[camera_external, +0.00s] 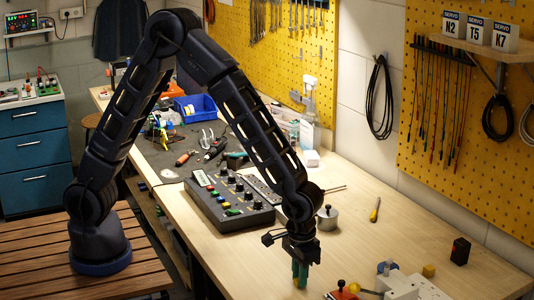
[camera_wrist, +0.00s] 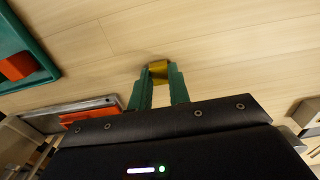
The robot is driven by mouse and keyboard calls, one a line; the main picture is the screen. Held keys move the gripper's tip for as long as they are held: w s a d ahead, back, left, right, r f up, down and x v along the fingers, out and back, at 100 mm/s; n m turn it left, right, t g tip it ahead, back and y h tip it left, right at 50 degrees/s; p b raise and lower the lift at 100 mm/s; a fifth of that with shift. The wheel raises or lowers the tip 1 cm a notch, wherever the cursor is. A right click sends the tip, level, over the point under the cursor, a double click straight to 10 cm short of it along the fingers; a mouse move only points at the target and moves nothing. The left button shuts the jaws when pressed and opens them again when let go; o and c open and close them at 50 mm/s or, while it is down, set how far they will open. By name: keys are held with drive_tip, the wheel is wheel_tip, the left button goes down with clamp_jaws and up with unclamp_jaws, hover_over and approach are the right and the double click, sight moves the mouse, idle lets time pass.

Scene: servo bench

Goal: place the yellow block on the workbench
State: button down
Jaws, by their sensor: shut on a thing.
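My gripper (camera_external: 300,279) points down over the pale wooden workbench (camera_external: 352,235) near its front edge in the external view. In the wrist view, the green fingers of my gripper (camera_wrist: 157,82) are shut on a yellow block (camera_wrist: 159,67), which shows between the fingertips. The held block cannot be made out in the external view. Whether it touches the workbench or hangs just above it, I cannot tell. Bare wood (camera_wrist: 215,50) shows around the fingertips in the wrist view.
Another small yellow block (camera_external: 429,271) and a black block (camera_external: 460,251) stand to the right. A teal tray (camera_wrist: 44,56) holds a red-orange block (camera_wrist: 17,66). Bench around my gripper is mostly clear.

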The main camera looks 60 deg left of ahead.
drive_tip(key=shift+f, duration=0.1)
drive_tip(key=c, duration=1.3)
unclamp_jaws()
wheel_tip(320, 180, up, 12)
drive_tip(key=f, duration=0.1)
drive_tip(key=a+r+t, duration=0.1)
drive_tip(key=a+r, duration=0.9)
drive_tip(key=a, duration=0.3)
drive_tip(key=s+a+r+t, duration=0.1)
drive_tip(key=s+a+r, duration=0.2)
drive_tip(key=a, duration=0.5)
drive_tip(key=s+a+r+t, duration=0.1)
drive_tip(key=s+a+r, duration=0.25)
drive_tip(key=a, duration=0.35)
drive_tip(key=s+a+r, duration=0.2)
drive_tip(key=s+a, duration=0.2)
drive_tip(key=a, duration=0.4)
drive_tip(key=shift+t, duration=0.8)
drive_tip(key=s+a, duration=0.2)
drive_tip(key=s, duration=0.1)
drive_tip(key=s+a, duration=0.2)
drive_tip(key=s, duration=0.1)
drive_tip(key=s+a, duration=0.3)
drive_tip(key=shift+f, duration=0.2)
